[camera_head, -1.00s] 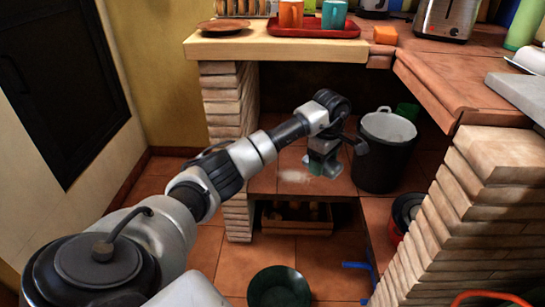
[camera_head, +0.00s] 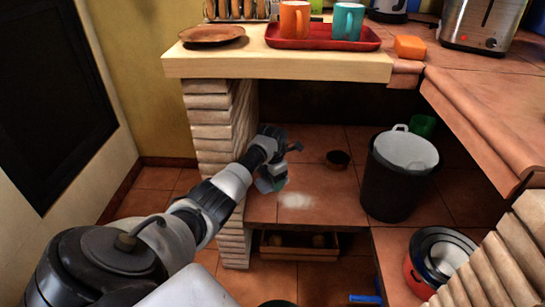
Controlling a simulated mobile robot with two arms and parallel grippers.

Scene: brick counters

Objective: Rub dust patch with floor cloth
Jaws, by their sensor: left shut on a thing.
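The dust patch (camera_head: 296,201) is a pale, whitish smudge on the tiled lower shelf (camera_head: 335,205) under the counter. My left gripper (camera_head: 270,182) is low over the shelf, just left of the patch and near the brick pillar. It is shut on the floor cloth (camera_head: 267,186), of which only a small grey-green part shows; the gripper hides the rest. I cannot tell whether the cloth touches the shelf. My right gripper is not in view.
A dark bin (camera_head: 388,185) with a white liner stands on the shelf at right, a green cup (camera_head: 422,125) behind it. A small dark bowl (camera_head: 338,159) lies beyond the patch. The brick pillar (camera_head: 212,130) bounds the left. A crate (camera_head: 300,253) sits below.

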